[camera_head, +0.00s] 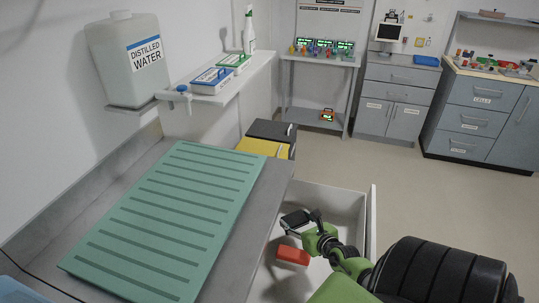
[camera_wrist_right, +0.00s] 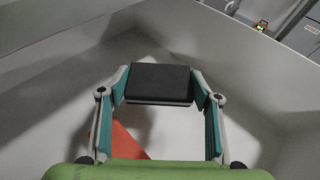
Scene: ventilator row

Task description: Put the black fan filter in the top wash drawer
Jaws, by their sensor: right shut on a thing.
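The black fan filter (camera_head: 294,220) is a small dark block with a pale edge underneath. It also shows in the right wrist view (camera_wrist_right: 158,82), between the two fingers. My right gripper (camera_head: 306,222) is shut on it, and in the right wrist view the fingers press its two ends (camera_wrist_right: 159,88). The gripper holds it inside the open white drawer (camera_head: 373,212), whose walls also show in the right wrist view (camera_wrist_right: 225,45). I cannot tell whether the filter touches the drawer floor. My left gripper is not in view.
An orange-red block (camera_head: 292,256) lies in the drawer near the gripper, partly hidden in the right wrist view (camera_wrist_right: 128,143). A green slotted mat (camera_head: 170,215) covers the counter beside the drawer. A black and yellow bin (camera_head: 268,139) stands behind. The floor to the right is clear.

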